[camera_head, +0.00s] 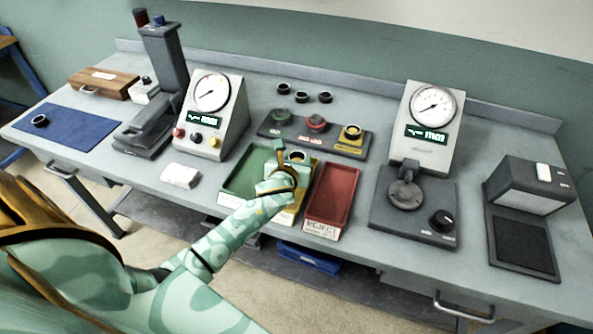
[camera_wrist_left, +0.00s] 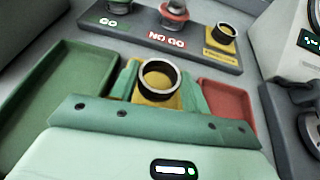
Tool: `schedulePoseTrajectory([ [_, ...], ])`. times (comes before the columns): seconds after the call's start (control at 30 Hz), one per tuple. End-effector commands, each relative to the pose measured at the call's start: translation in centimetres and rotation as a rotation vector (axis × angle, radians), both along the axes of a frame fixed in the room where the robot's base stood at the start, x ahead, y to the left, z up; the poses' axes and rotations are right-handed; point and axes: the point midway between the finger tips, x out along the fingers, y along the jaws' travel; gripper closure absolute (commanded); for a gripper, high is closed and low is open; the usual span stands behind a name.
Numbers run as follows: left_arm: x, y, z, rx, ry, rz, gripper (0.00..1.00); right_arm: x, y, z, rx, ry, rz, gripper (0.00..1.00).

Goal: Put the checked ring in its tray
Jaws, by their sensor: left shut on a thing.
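A dark ring with a pale inner wall (camera_wrist_left: 158,79) sits between the fingers of my left gripper (camera_wrist_left: 160,85). The ring also shows in the head view (camera_head: 297,156). My left gripper is shut on it, held over the row of trays. The green tray (camera_head: 240,181) is left of the gripper and the red tray (camera_head: 333,192), labelled REJECT, is right. A yellow tray (camera_head: 287,217) lies between them, mostly hidden under my gripper. In the wrist view yellow shows beneath and through the ring. I cannot tell whether the ring touches the tray.
A gauge stand (camera_head: 312,134) marked GO and NO GO, with a ring on its yellow plate, stands behind the trays. Several loose rings (camera_head: 302,97) lie further back. Dial instruments (camera_head: 213,108) and (camera_head: 428,122) flank the trays. Another ring (camera_head: 40,120) lies on a blue mat (camera_head: 68,128).

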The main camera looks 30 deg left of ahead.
Motion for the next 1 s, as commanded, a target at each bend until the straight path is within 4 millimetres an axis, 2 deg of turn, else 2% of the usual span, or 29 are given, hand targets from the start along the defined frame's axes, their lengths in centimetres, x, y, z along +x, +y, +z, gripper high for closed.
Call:
schedulePoseTrajectory([
  [0.1,0.0,-0.1,-2.5,-0.003,0.004,0.001,0.83,-0.3,0.0,-1.4,0.0,0.007,0.0,0.64],
  [0.17,0.0,-0.1,-3.3,-0.004,0.003,0.001,0.83,-0.4,0.0,-1.9,0.0,0.009,0.0,0.64],
  [0.53,0.0,0.0,-3.4,-0.001,0.001,-0.001,0.83,-0.4,0.0,-1.8,0.0,0.009,0.0,0.64],
  [0.57,0.0,0.0,-3.5,-0.002,0.001,-0.001,0.48,-0.4,0.0,-1.8,0.0,0.009,0.0,0.64],
  [0.6,0.0,-0.1,-3.4,-0.002,0.001,-0.001,0.44,-0.4,0.0,-1.8,0.0,0.009,0.0,0.64],
  [0.87,0.0,-0.1,-3.2,-0.003,0.0,-0.001,0.44,-0.4,0.0,-1.7,0.0,0.009,0.001,0.64],
  [1.0,-1.4,-0.6,-2.3,-0.001,0.001,-0.003,0.44,-0.2,0.1,-0.9,0.001,0.005,0.001,0.64],
])
